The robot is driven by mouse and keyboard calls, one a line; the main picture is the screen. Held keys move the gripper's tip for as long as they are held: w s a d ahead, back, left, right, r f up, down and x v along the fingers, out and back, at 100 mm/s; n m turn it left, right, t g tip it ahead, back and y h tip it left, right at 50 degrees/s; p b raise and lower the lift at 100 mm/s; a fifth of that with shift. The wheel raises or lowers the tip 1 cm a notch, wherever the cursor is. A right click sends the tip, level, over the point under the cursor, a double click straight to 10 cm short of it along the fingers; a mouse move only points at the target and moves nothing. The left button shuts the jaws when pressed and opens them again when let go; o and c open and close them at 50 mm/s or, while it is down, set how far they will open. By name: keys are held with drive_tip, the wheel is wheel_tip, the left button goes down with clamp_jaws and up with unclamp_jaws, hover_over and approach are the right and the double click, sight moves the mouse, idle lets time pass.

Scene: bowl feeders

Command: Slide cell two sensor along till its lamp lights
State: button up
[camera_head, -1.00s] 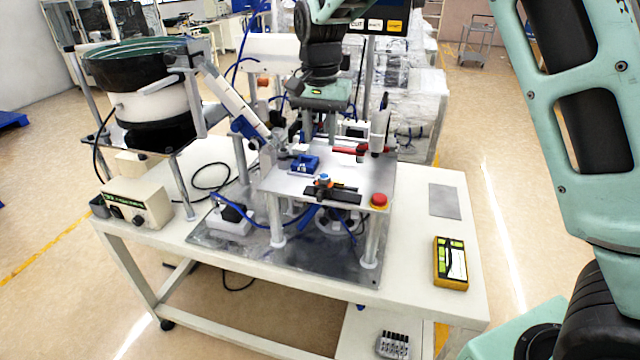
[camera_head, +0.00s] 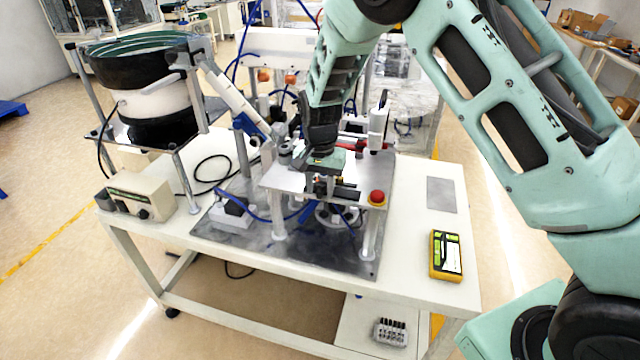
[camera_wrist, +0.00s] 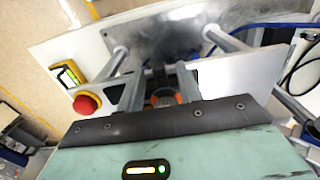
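My gripper (camera_head: 322,172) points down over the front of the raised metal platform (camera_head: 281,178). In the wrist view its two fingers (camera_wrist: 160,88) stand apart, so it is open. A small dark part with orange edges (camera_wrist: 165,97) shows between the fingers, near the palm; whether they touch it is unclear. The black rail (camera_head: 344,193) at the platform's front edge is partly visible below my gripper. The sensor on it is mostly hidden by my gripper and wrist, and I cannot make out its lamp.
A red stop button (camera_head: 377,197) stands close right of the rail; it also shows in the wrist view (camera_wrist: 86,103). A white linear unit (camera_head: 379,120) stands behind. The bowl feeder (camera_head: 150,85) is at left. A yellow handheld device (camera_head: 446,255) lies on the bench's right side.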

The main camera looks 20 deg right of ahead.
clamp_jaws()
drive_tip(key=shift+s+d+b, duration=0.2)
drive_tip(key=shift+s+d, duration=0.25)
drive_tip(key=shift+d, duration=0.15)
drive_tip(key=shift+s+d+b, duration=0.15)
drive_tip(key=shift+s+d, duration=0.25)
drive_tip(key=shift+d, duration=0.2)
unclamp_jaws()
wheel_tip(320, 180, up, 18)
drive_tip(key=b, duration=0.4)
drive_tip(key=shift+f, duration=0.25)
